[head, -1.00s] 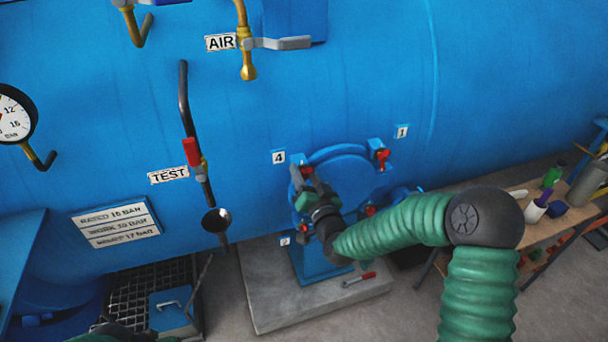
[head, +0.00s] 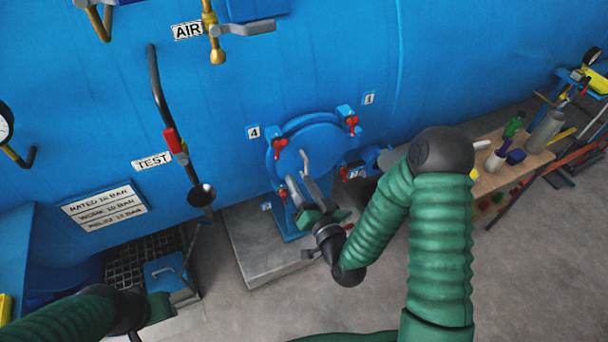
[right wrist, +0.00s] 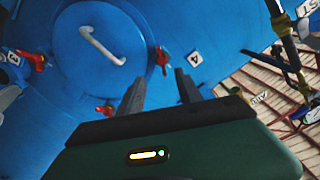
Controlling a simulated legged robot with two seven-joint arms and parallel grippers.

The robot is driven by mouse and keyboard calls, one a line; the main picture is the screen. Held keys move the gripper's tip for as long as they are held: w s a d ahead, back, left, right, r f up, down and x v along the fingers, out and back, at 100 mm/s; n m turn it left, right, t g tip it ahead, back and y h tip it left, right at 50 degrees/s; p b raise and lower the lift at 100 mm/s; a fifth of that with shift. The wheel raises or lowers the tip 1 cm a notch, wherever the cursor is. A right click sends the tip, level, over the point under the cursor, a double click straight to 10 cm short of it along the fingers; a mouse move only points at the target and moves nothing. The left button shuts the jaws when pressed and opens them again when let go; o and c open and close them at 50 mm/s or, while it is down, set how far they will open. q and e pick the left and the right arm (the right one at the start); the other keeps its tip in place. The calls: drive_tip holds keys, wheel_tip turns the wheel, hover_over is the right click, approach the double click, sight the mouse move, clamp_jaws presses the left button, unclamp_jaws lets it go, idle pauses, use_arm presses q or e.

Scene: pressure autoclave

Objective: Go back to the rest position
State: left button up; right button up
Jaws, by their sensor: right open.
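My right gripper (head: 312,187) is in front of the lower part of the round blue hatch (head: 322,142), open, with nothing between its fingers. In the right wrist view the two dark fingers of the right gripper (right wrist: 159,84) stand apart, and the hatch (right wrist: 75,75) with its pale bent handle (right wrist: 100,46) is beyond them. My left gripper (head: 155,306) is low at the left of the head view, near the blue box on the floor grating; its fingers cannot be made out.
Red clamps (head: 352,124) sit around the hatch rim. A TEST lever with a red handle (head: 173,141) and an AIR valve (head: 214,40) stick out from the tank. A wooden bench (head: 500,178) with bottles and tools stands at right. Grey floor (head: 530,270) is open in front.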

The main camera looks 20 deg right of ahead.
use_arm(q)
drive_tip(key=shift+p+v, duration=0.45)
drive_tip(key=shift+v, duration=0.65)
use_arm(e)
drive_tip(key=shift+s, duration=1.05)
use_arm(q)
drive_tip(key=shift+w, duration=0.15)
use_arm(e)
drive_tip(key=shift+w, duration=0.1)
wheel_tip(320, 180, down, 11)
drive_tip(key=s+a+n+g+y+b, duration=0.1)
drive_tip(key=s+n+g+b, duration=0.1)
drive_tip(key=n+g+b, duration=0.5)
use_arm(q)
drive_tip(key=s+b+x, duration=0.1)
drive_tip(key=x, duration=0.6)
drive_tip(key=shift+s+f, duration=0.35)
drive_tip(key=shift+f, duration=0.25)
use_arm(e)
drive_tip(key=s+d+m+g+h, duration=0.1)
drive_tip(key=s+g, duration=0.7)
drive_tip(key=s, duration=0.5)
drive_tip(key=shift+s+r+h, duration=0.3)
drive_tip(key=shift+s+r, duration=0.05)
